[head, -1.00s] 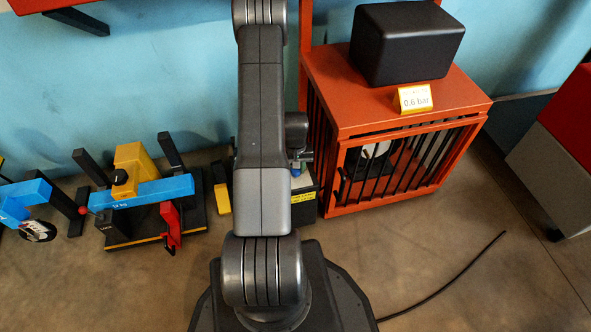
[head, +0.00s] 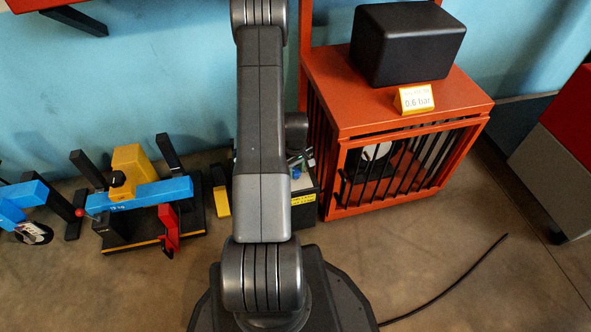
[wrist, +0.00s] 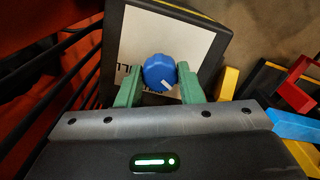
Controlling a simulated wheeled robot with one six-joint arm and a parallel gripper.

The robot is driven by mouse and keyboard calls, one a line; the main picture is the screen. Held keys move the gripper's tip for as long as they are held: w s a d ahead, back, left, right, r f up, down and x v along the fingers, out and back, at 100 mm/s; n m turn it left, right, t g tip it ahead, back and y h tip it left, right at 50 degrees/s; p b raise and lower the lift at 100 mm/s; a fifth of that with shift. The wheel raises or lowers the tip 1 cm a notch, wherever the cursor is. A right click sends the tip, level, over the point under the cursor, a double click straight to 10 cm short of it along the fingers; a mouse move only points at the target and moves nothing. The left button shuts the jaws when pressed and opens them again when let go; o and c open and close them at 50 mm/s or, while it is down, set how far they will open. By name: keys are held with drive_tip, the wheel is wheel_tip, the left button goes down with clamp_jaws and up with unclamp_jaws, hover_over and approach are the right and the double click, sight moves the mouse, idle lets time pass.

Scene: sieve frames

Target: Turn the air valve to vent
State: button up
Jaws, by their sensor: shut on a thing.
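The air valve is a blue round knob (wrist: 158,70) on a white plate (wrist: 190,45) atop a black box, seen in the wrist view. My gripper (wrist: 160,80) has its green fingers closed on either side of the knob. A white pointer line on the knob points to the lower right of that view. Upside-down lettering, apparently "FILL", shows partly on the plate left of the knob; other lettering is hidden. In the head view the black box (head: 306,216) with a yellow label shows beside my arm, which hides most of the valve and gripper.
A red-orange cage (head: 400,120) with black bars stands close right of the box, with a "0.6 bar" sign (head: 416,99) on top. A blue beam (head: 150,194) with yellow and red parts stands left. A black cable (head: 450,280) lies on open floor at right.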

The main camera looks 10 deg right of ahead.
sight(295, 171)
drive_tip(key=shift+w, duration=0.1)
drive_tip(key=o, duration=1)
drive_tip(key=shift+c, duration=0.2)
drive_tip(key=shift+r, duration=0.1)
wheel_tip(295, 171, up, 14)
drive_tip(key=p, duration=0.4)
drive_tip(key=shift+f, duration=0.2)
drive_tip(key=shift+f, duration=0.1)
wheel_tip(295, 171, down, 14)
drive_tip(key=b, duration=0.4)
drive_tip(key=shift+r, duration=0.2)
